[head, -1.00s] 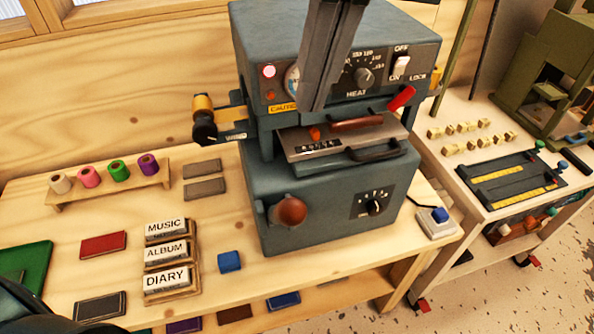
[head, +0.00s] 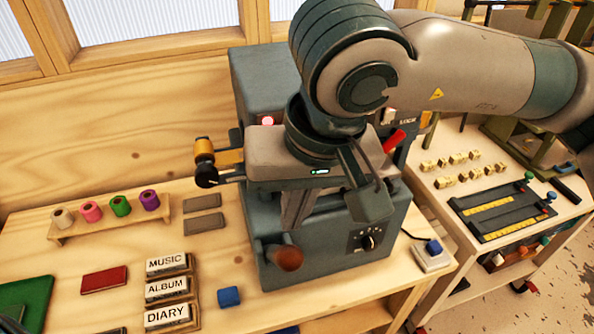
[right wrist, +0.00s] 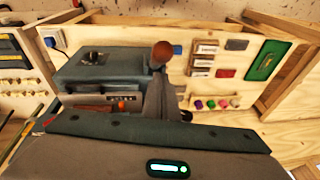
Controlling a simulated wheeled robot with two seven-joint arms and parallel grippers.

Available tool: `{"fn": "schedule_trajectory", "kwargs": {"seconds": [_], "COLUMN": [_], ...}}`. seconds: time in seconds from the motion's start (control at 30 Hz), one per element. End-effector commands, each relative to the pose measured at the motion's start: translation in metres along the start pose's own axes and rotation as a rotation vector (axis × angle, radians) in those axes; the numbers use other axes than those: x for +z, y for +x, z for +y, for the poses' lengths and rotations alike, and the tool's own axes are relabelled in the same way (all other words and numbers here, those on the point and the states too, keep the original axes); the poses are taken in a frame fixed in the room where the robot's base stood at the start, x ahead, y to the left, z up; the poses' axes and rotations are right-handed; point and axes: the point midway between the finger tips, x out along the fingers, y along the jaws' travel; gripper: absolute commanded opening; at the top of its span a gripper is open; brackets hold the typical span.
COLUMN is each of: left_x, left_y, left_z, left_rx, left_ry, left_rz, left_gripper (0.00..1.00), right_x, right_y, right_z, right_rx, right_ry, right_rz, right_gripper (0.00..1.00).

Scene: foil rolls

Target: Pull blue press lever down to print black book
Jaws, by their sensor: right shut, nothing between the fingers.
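The blue-grey press (head: 262,215) stands at the middle of the bench; my right arm hides much of its upper front. A brown knob on a short shaft (head: 288,258) sticks out low on its front; it also shows in the right wrist view (right wrist: 163,54). My right gripper (head: 297,226) is shut and empty, pointing down in front of the press, just above the knob in the head view. Whether it touches any lever, I cannot tell. A dark book cover (head: 100,330) is cut off at the lower edge. The press bed is hidden.
MUSIC, ALBUM and DIARY blocks (head: 166,290) and a small blue block (head: 229,296) lie left of the press. A spool rack (head: 105,222) is behind them. A blue button box (head: 432,255) is at right, beside a cart (head: 445,225).

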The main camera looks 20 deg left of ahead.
Motion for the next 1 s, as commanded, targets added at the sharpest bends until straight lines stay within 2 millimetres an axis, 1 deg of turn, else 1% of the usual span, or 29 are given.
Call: {"fn": "schedule_trajectory", "kwargs": {"seconds": [0.03,0.1,0.33,0.77,1.0], "left_x": [-0.001,-0.001,-0.001,-0.001,0.000], "left_y": [-0.007,-0.010,-0.012,-0.010,0.002], "left_z": [0.000,-0.001,0.000,0.000,0.000], "left_rx": [0.000,0.000,0.000,0.000,0.000], "left_ry": [0.000,0.000,0.000,0.000,0.000], "left_rz": [0.000,0.000,0.000,0.000,0.001], "left_gripper": [0.65,0.65,0.65,0.65,0.65], "right_x": [0.005,0.009,0.016,0.015,0.012], "right_y": [0.001,0.006,0.015,0.016,0.022], "right_z": [0.000,0.000,0.000,0.001,0.003], "right_rx": [0.000,0.000,0.000,0.000,-0.002], "right_ry": [-0.001,-0.002,0.000,0.001,0.000], "right_rz": [-0.004,-0.002,-0.001,0.002,0.019], "right_gripper": [0.00,0.00,0.00,0.00,0.00]}}
